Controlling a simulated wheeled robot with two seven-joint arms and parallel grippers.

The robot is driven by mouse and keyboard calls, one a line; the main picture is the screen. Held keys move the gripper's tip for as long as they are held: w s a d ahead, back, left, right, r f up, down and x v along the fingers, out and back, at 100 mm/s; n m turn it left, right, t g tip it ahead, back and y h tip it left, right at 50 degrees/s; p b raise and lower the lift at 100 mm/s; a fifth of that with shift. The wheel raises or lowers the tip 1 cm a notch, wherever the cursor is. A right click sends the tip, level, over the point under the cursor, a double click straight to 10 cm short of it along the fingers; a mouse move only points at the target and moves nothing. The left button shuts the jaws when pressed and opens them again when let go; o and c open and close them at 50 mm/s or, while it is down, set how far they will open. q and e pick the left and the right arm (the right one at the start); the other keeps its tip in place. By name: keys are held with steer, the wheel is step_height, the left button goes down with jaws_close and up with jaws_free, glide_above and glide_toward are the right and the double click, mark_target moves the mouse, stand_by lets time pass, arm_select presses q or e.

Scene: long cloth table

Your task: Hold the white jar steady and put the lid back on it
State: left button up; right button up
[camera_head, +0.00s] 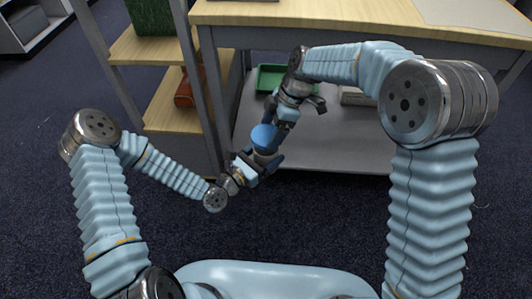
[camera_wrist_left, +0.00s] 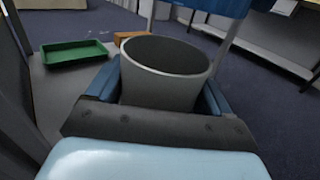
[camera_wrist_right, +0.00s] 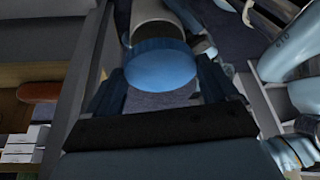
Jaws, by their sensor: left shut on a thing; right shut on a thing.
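The white jar (camera_wrist_left: 165,88), grey in this light, shows in the left wrist view with its mouth open. My left gripper (camera_head: 261,160) is shut around its sides. The round blue lid (camera_wrist_right: 160,68) shows between the fingers of my right gripper (camera_wrist_right: 172,88), which is shut on it. In the head view the lid (camera_head: 264,137) is just above the jar, between the two grippers. In the right wrist view the jar (camera_wrist_right: 152,14) lies beyond the lid, with part of its dark mouth showing past the lid's edge. The left wrist view shows a gap between lid and mouth.
A green tray (camera_head: 271,80) lies on the grey lower shelf (camera_head: 330,140) behind the grippers. A wooden table top (camera_head: 350,18) is above it. A wooden shelf unit (camera_head: 165,118) with a reddish-brown object (camera_head: 188,90) stands left. The dark floor nearer me is clear.

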steer(key=shift+f, duration=0.95)
steer(key=shift+f, duration=0.8)
steer(key=shift+f, duration=0.55)
